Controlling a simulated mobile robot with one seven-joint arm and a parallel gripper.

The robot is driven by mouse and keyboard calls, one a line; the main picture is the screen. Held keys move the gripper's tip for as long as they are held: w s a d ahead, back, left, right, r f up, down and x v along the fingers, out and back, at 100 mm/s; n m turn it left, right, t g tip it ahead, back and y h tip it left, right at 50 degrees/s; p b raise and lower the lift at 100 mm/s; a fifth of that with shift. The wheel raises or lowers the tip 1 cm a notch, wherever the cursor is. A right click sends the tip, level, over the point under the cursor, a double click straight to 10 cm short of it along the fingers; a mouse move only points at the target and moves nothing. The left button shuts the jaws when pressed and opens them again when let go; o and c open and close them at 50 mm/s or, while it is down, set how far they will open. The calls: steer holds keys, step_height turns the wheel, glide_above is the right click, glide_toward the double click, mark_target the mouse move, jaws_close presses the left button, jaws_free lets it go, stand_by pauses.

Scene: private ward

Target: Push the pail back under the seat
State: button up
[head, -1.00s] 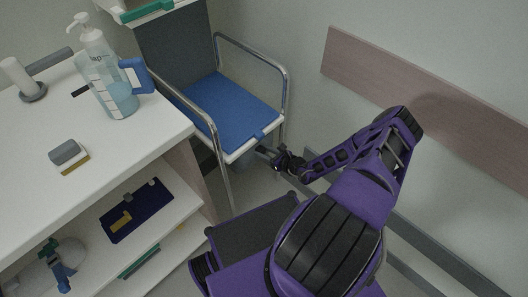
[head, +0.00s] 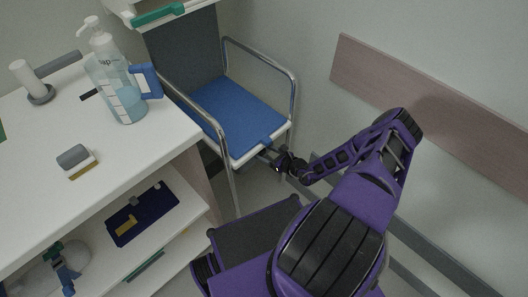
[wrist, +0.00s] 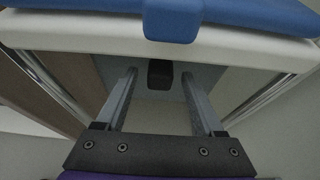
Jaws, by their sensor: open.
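The chair with a blue seat (head: 235,108) stands against the wall, with chrome arms and legs. My gripper (head: 270,156) is at the seat's front edge, low, under the blue tab. In the wrist view the gripper (wrist: 160,78) is open, its two fingers pointing in under the white seat rim (wrist: 90,37). A grey-blue surface that looks like the pail (wrist: 150,98) shows under the seat, with a dark block-like grip (wrist: 160,73) between the fingertips. I cannot tell whether the fingers touch it. The head view mostly hides the pail behind the seat and my arm.
A white counter (head: 45,165) with open shelves stands left, holding a pump bottle jug (head: 125,103) and small items. A chair leg (head: 231,190) stands left of my gripper. A wall with a wooden rail (head: 430,110) is close on the right.

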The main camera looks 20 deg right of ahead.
steer(key=p+v, duration=0.2)
steer(key=v, duration=1.4)
steer(key=shift+s+r, duration=0.2)
